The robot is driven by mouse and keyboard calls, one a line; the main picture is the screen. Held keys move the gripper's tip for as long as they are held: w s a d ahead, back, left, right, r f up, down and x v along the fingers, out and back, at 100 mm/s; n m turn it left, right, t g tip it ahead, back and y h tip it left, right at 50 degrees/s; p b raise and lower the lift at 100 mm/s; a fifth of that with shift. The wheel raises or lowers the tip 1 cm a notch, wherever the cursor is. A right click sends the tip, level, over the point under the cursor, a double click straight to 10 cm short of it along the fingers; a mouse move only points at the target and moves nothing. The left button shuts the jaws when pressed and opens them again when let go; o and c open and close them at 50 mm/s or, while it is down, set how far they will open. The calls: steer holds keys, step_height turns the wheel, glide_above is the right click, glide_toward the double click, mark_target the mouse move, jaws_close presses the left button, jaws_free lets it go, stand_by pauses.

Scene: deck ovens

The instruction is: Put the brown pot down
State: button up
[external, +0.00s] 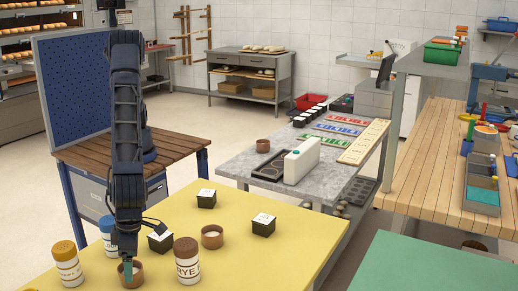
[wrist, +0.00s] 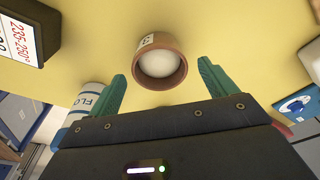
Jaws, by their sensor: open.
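A brown pot (external: 137,276) with pale contents stands on the yellow table (external: 180,215), right at my gripper (external: 127,270). In the wrist view the brown pot (wrist: 160,84) lies ahead of and between the two green fingertips of my gripper (wrist: 162,72). The fingers are apart, with a visible gap on each side of the pot. In the external view the fingers partly cover the pot. A second brown pot (external: 212,240) with white contents stands on the same table to the right.
Jars crowd my gripper: a brown-lidded one (external: 68,266), a blue-lidded one (external: 107,240) and a RYE jar (external: 187,267). Black labelled boxes (external: 206,202) stand behind. Yellow surface is free at the right. A grey table (external: 240,165) holds a third brown pot (external: 263,146).

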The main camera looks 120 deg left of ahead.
mark_target(137, 267)
step_height(137, 267, up, 10)
steer(key=w+a, duration=0.1)
steer(key=s+a+r+n+t, duration=0.2)
steer(key=a+r+n, duration=0.4)
steer(key=a+r, duration=1.05)
steer(key=s+a+r+n+t, duration=0.1)
steer(key=s+a+r+n, duration=0.25)
steer(key=a, duration=0.55)
steer(key=s+a+r+n, duration=0.3)
steer(key=s+a+r, duration=0.15)
steer(key=a, duration=0.45)
steer(key=s+a+r+n+t, duration=0.25)
steer(key=s+a+n, duration=0.45)
steer(key=s+a, duration=0.6)
steer(key=s+a+f+n, duration=0.2)
steer(key=s+a+n, duration=0.1)
steer(key=s, duration=0.4)
steer(key=s+a+f+n+y, duration=0.1)
steer(key=s+a+n, duration=0.3)
steer(key=s, duration=0.4)
steer(key=shift+a+f, duration=0.55)
steer(key=shift+a, duration=0.1)
